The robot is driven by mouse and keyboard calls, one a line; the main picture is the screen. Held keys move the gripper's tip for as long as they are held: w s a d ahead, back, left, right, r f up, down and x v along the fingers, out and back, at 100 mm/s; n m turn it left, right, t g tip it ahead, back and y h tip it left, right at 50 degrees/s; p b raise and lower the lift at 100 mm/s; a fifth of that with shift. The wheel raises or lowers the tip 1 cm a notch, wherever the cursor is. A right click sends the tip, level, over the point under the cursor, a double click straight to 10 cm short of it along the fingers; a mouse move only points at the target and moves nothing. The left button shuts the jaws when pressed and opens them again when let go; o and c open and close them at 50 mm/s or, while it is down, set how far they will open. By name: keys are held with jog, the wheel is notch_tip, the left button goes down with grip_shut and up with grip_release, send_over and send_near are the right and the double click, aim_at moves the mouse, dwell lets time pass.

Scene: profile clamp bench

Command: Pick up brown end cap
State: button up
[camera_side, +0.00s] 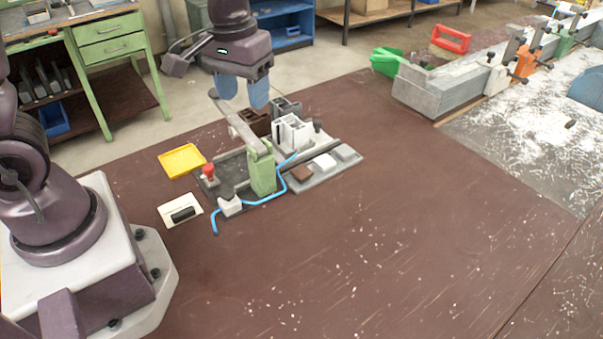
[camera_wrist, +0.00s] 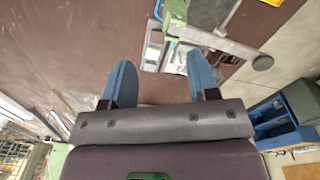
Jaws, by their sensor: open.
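The brown end cap (camera_side: 301,173) is a small flat brown piece on the grey tray (camera_side: 318,179) at the near right of the clamp fixture in the side view. It lies in a row with a white cap (camera_side: 325,161) and a grey cap (camera_side: 346,152). My gripper (camera_side: 243,100) is above and behind the fixture, apart from the brown cap. Its two blue fingers are spread with nothing between them. In the wrist view the gripper (camera_wrist: 160,68) also shows open. I cannot make out the brown cap there.
The green clamp post (camera_side: 262,170) with its long grey lever (camera_side: 236,122) stands left of the caps. A blue cable (camera_side: 247,203) curves around it. Upright profile pieces (camera_side: 292,131) stand behind the caps. A yellow tray (camera_side: 182,160) lies left. The bench front right is clear.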

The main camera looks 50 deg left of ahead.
aim_at(299, 169)
jog(key=w+a+f+n, duration=0.3)
jog(key=w+f+n, duration=0.9)
jog(key=n, duration=0.2)
jog(key=shift+g, duration=0.3)
jog(key=f, duration=1.2)
jog(key=shift+w+d, duration=0.15)
jog(key=shift+d, duration=0.2)
jog(key=c, duration=0.7)
